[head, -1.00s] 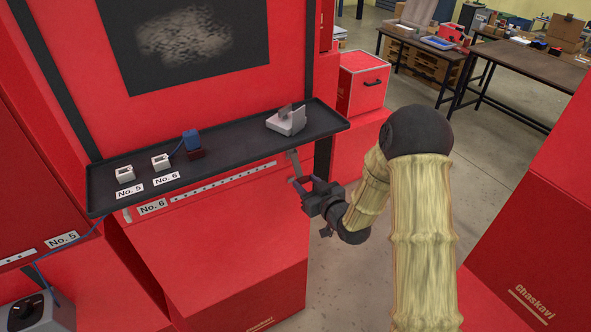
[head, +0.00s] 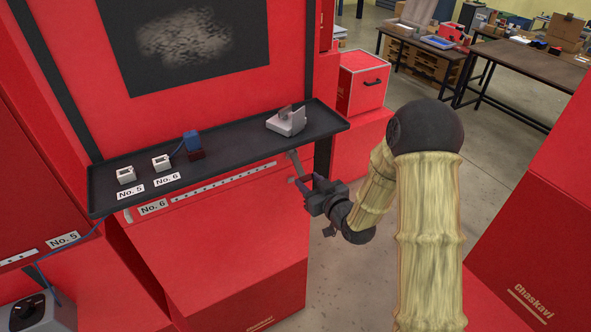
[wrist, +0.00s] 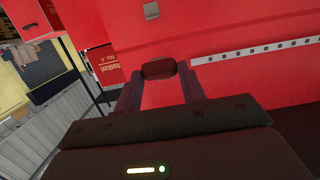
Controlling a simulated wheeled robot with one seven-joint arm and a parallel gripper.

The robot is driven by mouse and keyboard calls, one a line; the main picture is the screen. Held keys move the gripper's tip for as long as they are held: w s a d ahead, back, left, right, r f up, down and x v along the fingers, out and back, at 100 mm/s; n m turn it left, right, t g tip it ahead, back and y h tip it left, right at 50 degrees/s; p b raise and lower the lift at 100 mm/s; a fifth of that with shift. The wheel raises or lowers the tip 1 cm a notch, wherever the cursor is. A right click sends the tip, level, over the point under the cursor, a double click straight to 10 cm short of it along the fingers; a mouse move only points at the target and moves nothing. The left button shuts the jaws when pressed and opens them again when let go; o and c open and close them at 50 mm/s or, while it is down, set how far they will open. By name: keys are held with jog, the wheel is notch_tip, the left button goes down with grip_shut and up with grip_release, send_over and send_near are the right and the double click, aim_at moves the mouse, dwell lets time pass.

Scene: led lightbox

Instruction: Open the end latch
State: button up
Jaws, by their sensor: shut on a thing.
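The end latch (head: 294,164) is a thin grey lever at the right end of the red No. 6 panel, just under the black shelf. It slants down toward my gripper (head: 305,184). In the wrist view, my gripper (wrist: 158,76) is shut on a dark grip piece (wrist: 158,70) held between its two fingertips. This piece appears to be the latch's handle. How it joins the lever is hidden.
The black shelf (head: 230,152) runs just above, holding a grey device (head: 287,121), a blue connector (head: 191,139) and two white sockets. A strip with holes (head: 225,182) lies along the panel. Open floor (head: 345,285) lies below my arm.

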jog(key=shift+r, duration=0.1)
jog(key=shift+s+d+r+p, duration=0.1)
jog(key=shift+s+r+p, duration=0.1)
jog(key=shift+r, duration=0.25)
jog(key=shift+s+d+r+p, duration=0.1)
jog(key=shift+s+r+p, duration=0.05)
jog(key=shift+r, duration=0.4)
jog(key=shift+s+d+r+p, duration=0.1)
jog(key=shift+r+p, duration=0.25)
jog(key=shift+r, duration=0.3)
jog(key=o, duration=0.9)
jog(key=shift+s, duration=0.1)
jog(key=shift+f, duration=0.1)
jog(key=shift+b+v, duration=0.7)
jog(key=shift+v, duration=1.35)
